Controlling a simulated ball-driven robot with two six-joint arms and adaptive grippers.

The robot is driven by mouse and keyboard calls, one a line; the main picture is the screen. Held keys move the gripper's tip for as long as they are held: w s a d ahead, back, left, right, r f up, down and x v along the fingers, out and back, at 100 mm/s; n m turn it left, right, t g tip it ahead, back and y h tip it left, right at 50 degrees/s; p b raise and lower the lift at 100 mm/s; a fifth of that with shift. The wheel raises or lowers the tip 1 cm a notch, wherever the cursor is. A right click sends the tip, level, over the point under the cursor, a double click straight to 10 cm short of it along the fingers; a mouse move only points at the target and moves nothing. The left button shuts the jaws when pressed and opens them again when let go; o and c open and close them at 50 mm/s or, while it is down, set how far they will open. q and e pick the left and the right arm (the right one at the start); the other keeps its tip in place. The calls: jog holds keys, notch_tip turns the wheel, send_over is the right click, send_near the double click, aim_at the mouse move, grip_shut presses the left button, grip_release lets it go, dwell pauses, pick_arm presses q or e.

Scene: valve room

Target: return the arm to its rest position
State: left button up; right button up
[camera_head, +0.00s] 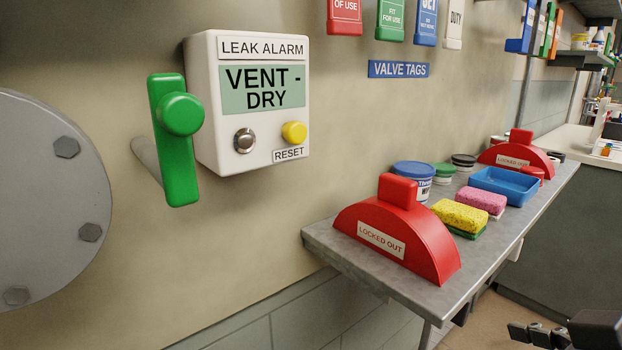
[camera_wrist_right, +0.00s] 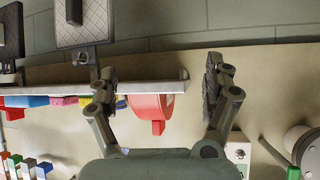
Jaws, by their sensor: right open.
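My right gripper (camera_head: 538,334) shows at the bottom right corner of the head view, in front of and below the shelf. In the right wrist view its two fingers (camera_wrist_right: 160,66) are spread wide with nothing between them. Beyond the gap, a red lockout cover (camera_wrist_right: 150,106) and the shelf edge (camera_wrist_right: 180,87) show, apart from the fingers. My left gripper is in neither view.
The grey shelf (camera_head: 318,236) carries red "LOCKED OUT" covers (camera_head: 425,240), sponges (camera_head: 460,216), a blue tray (camera_head: 502,197) and tubs (camera_head: 414,168). The leak alarm (camera_head: 212,112), reading "VENT - DRY", and a green lever handle (camera_head: 178,150) are on the wall. Floor shows right of the shelf.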

jog(key=s+d+f+m+g+h, duration=0.2)
jog(key=s+d+f+g+h, duration=0.15)
jog(key=s, duration=0.35)
jog(key=s+d+f+m+g+h, duration=0.2)
jog(key=s+d+f+g, duration=0.15)
jog(key=s, duration=0.35)
jog(key=s+f+x, duration=0.1)
jog(key=s+x, duration=0.2)
jog(key=x, duration=1)
jog(key=s+f+x, duration=0.1)
jog(key=s+x, duration=0.2)
jog(key=x, duration=0.9)
jog(key=s+d+f+g, duration=0.1)
jog(key=s+f, duration=1.6)
jog(key=s, duration=0.2)
jog(key=shift+s+m+g, duration=0.2)
jog(key=shift+m+g, duration=0.1)
jog(key=shift+g, duration=0.1)
jog(key=shift+d, duration=0.15)
